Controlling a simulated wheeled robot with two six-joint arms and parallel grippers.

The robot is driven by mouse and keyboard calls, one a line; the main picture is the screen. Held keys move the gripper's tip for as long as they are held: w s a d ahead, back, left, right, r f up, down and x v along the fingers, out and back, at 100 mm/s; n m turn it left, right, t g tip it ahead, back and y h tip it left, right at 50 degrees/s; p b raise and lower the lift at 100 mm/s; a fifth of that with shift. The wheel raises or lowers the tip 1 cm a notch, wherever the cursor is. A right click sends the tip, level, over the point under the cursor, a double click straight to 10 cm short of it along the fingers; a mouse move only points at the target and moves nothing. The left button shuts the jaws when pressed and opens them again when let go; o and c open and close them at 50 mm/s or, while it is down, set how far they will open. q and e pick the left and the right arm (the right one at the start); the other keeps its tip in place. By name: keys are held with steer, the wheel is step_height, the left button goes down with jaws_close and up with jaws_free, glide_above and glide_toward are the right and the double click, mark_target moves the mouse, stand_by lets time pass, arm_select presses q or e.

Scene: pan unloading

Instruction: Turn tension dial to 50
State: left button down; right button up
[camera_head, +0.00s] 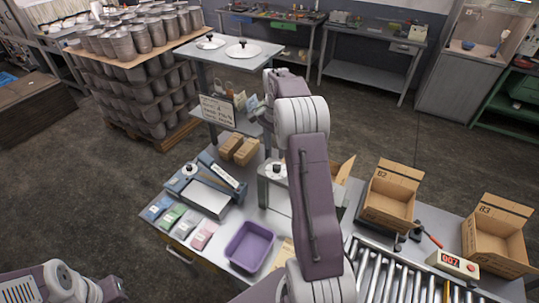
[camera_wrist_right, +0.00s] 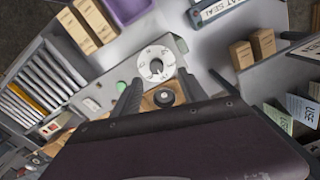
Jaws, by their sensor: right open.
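A white round dial (camera_wrist_right: 156,63) with markings sits on a light grey machine in the right wrist view. A black round knob (camera_wrist_right: 163,98) on a tan part shows just below it. My right gripper (camera_wrist_right: 160,84) is open, its dark fingers on either side of the dial and knob. It looks empty; contact with the dial cannot be told. In the head view my right arm hides part of the grey machine (camera_head: 268,192), and a dark knob (camera_head: 277,168) shows on top. My left arm (camera_head: 62,287) is at the bottom left; its gripper is unclear.
A purple bin (camera_head: 250,246), several colored packets (camera_head: 173,217) and a sealer (camera_head: 205,196) lie on the bench. Brown cartons (camera_head: 239,149) stand behind. Open boxes (camera_head: 392,194) stand at the right beside a roller conveyor (camera_head: 385,274). A sign (camera_head: 217,110) stands at the back.

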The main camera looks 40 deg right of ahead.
mark_target(277, 166)
steer(key=shift+s+d+p, duration=0.4)
step_height(277, 166, down, 8)
steer(key=p, duration=0.4)
steer(key=shift+r, duration=0.2)
steer(key=shift+d+f, duration=0.1)
steer(key=shift+f, duration=0.35)
arm_select(q)
step_height(277, 166, up, 5)
steer(key=shift+r, duration=0.2)
arm_select(e)
jaws_close()
arm_select(q)
steer(key=shift+f, duration=0.15)
